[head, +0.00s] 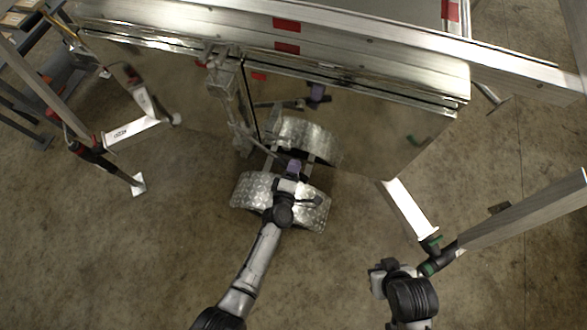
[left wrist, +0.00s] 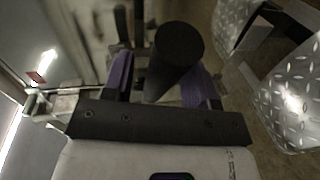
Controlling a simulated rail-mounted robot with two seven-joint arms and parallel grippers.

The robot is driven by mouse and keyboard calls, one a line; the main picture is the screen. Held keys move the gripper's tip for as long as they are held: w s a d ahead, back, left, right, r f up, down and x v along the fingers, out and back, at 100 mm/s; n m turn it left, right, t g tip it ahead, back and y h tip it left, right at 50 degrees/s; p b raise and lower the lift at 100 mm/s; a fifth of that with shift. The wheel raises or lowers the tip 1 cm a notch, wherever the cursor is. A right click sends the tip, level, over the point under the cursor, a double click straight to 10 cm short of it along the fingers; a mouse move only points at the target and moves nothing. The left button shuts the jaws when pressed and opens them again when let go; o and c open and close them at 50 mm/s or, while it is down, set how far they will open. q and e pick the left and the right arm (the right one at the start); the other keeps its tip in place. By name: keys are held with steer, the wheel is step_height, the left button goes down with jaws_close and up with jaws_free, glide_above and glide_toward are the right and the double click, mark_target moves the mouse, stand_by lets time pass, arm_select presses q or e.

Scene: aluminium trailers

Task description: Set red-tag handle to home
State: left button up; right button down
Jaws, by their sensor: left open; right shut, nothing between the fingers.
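A black round grip (left wrist: 178,55) shows in the left wrist view, between the purple fingers of my left gripper (left wrist: 163,82). The fingers are open around it, and contact cannot be told. A small red tag (left wrist: 36,77) shows at the left of that view. In the head view a red tag (head: 258,76) sits near the metal latch bracket (head: 222,75) on the trailer's edge. Whether it marks this grip is unclear. My left gripper (head: 293,166) is above the fender and mostly hides the handle there. My right gripper (head: 380,279) is at the lower right, empty.
A diamond-plate fender (head: 255,190) lies below my left gripper. The shiny trailer side (head: 375,125) stands just behind and mirrors parts of the scene. A green-ended post (head: 430,241) and metal beam (head: 525,212) are close to my right arm. Floor at the lower left is clear.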

arm_select(q)
steer(key=p+v, duration=0.2)
steer(key=v, duration=1.1)
steer(key=shift+s, duration=0.3)
steer(key=shift+a, duration=0.1)
